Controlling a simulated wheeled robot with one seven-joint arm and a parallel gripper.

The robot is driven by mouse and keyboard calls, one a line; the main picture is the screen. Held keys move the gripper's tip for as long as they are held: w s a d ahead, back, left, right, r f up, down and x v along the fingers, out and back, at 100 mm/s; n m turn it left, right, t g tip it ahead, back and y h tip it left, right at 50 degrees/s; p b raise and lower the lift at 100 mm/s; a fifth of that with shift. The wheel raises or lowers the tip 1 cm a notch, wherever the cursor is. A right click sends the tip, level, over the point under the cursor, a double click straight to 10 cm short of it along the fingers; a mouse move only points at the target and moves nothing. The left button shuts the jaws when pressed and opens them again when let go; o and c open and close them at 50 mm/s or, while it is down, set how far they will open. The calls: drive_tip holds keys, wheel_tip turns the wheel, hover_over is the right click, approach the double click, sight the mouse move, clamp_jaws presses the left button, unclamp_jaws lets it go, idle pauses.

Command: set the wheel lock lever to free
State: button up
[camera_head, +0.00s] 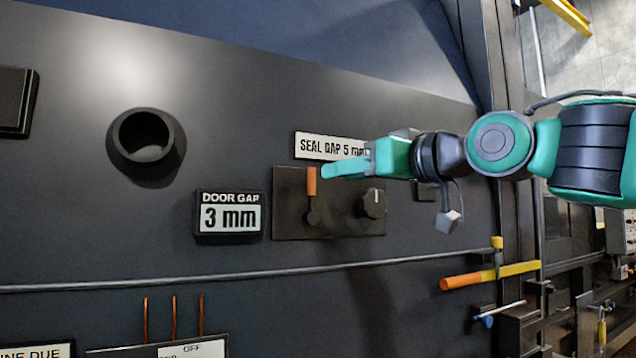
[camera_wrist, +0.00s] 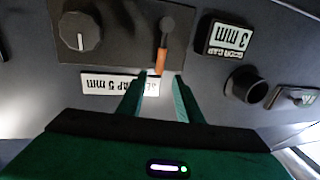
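A small lever with an orange handle (camera_head: 311,181) stands upright on a dark panel, its handle above a dark pivot. In the wrist view, which is upside down, the orange handle (camera_wrist: 161,62) points toward my fingers. My gripper (camera_head: 330,170) is beside the handle's upper end, on its right. In the wrist view my gripper (camera_wrist: 160,78) is open, with the handle's end in line with the gap between the fingertips. I cannot tell whether they touch. No wheel lock or free label is readable, so I cannot tell whether this is the wheel lock lever.
A dark knob (camera_head: 374,203) is right of the lever on the same panel. A "SEAL GAP 5 mm" plate (camera_head: 310,147) is above and a "DOOR GAP 3 mm" display (camera_head: 229,214) is left. A long rod (camera_head: 200,281) runs below. An orange-and-yellow bar lever (camera_head: 467,281) is lower right.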

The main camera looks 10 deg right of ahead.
sight(315, 177)
drive_tip(key=x, duration=0.7)
drive_tip(key=shift+w+a, duration=0.2)
drive_tip(key=shift+w, duration=0.15)
clamp_jaws()
